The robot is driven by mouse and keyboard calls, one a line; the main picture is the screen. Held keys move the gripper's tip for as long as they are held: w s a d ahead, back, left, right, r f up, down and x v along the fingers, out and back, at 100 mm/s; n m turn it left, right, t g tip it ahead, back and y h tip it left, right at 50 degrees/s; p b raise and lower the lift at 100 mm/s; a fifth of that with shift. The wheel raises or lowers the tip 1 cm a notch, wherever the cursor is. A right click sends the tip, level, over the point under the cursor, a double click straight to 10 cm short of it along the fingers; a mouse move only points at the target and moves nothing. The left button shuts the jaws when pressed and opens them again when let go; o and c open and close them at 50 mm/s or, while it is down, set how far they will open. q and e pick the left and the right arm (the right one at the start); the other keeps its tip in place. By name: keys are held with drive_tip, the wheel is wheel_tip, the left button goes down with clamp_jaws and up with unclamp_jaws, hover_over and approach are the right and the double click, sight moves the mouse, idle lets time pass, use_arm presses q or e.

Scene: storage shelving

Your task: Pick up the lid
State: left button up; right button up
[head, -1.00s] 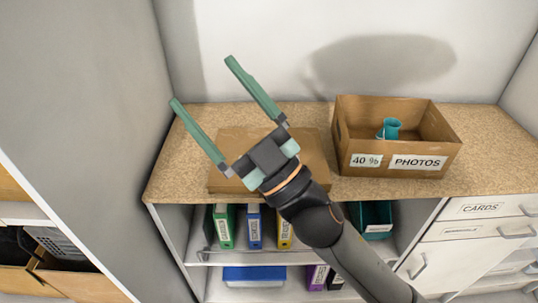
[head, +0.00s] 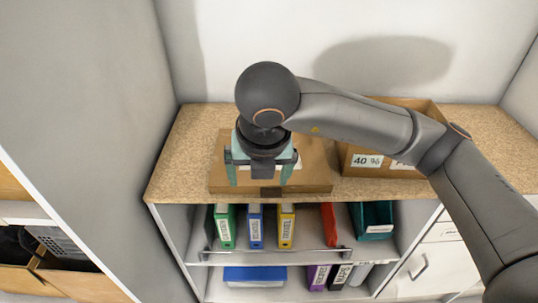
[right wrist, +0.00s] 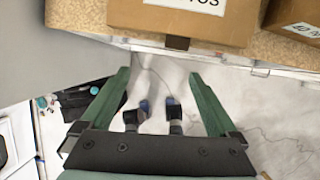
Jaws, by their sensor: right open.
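The lid (head: 318,178) is a flat brown cardboard piece lying on the left part of the cork-coloured shelf top. It has a white label and a small dark tab at its front edge. In the right wrist view the lid (right wrist: 228,28) shows at the top, with part of its label. My right gripper (head: 261,176) points down in front of or over the lid, its green fingers spread. Its fingers also show in the right wrist view (right wrist: 160,77), apart with nothing between them. The gripper hides part of the lid. My left gripper is in neither view.
An open cardboard box (head: 372,180) with a "40 %" label stands right of the lid, partly behind my right arm. Binders (head: 255,227) stand on the shelf below. A grey side wall (head: 90,120) closes off the left. The shelf top left of the lid is clear.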

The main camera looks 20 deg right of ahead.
drive_tip(key=d+h, duration=0.1)
hover_over(271, 195)
drive_tip(key=s+a, duration=0.1)
drive_tip(key=s, duration=0.1)
wheel_tip(271, 195, down, 6)
drive_tip(key=shift+m, duration=0.3)
drive_tip(key=x, duration=0.2)
drive_tip(key=p+x, duration=0.1)
drive_tip(key=x, duration=0.1)
drive_tip(key=shift+s+d+f, duration=0.15)
drive_tip(key=shift+d+f, duration=0.1)
drive_tip(key=shift+f, duration=0.5)
drive_tip(key=shift+r, duration=0.1)
drive_tip(key=c, duration=1.5)
